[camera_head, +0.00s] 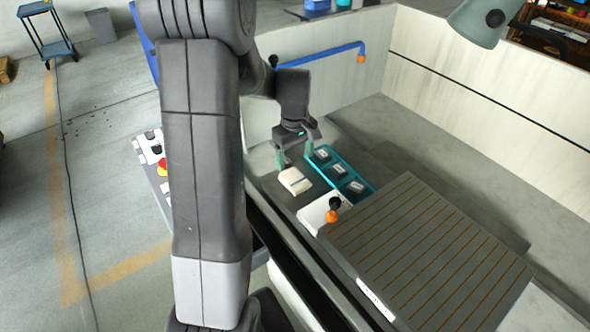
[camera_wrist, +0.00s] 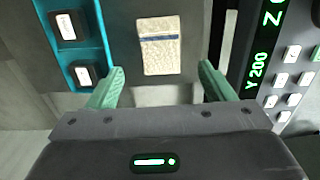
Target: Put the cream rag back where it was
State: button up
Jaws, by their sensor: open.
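The cream rag (camera_head: 295,181) is a small folded pad lying on the grey surface just left of the teal tray in the head view. In the wrist view the rag (camera_wrist: 158,58) shows as a cream rectangle crossed by a dark blue stripe, ahead of the jaws and between their lines. My gripper (camera_head: 295,156) hangs near the rag in the head view. Its green fingers, also seen in the wrist view (camera_wrist: 162,76), are spread apart with nothing between the tips. I cannot tell its exact height above the rag.
The teal tray (camera_head: 322,154) holds several dark blocks with pale labels. A white box (camera_head: 311,216) with an orange and black knob stands nearer, beside the slotted table (camera_head: 430,255). A panel with green digits (camera_wrist: 257,75) and buttons (camera_wrist: 293,52) is at right in the wrist view.

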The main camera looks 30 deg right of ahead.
aim_at(295, 178)
notch_tip(295, 178, up, 4)
jog(key=shift+f, duration=0.1)
dwell(0.4)
notch_tip(295, 178, down, 12)
jog(key=shift+f+p, duration=0.1)
jog(key=shift+p, duration=0.3)
jog(key=shift+w+d+r, duration=0.1)
jog(key=shift+r, duration=1)
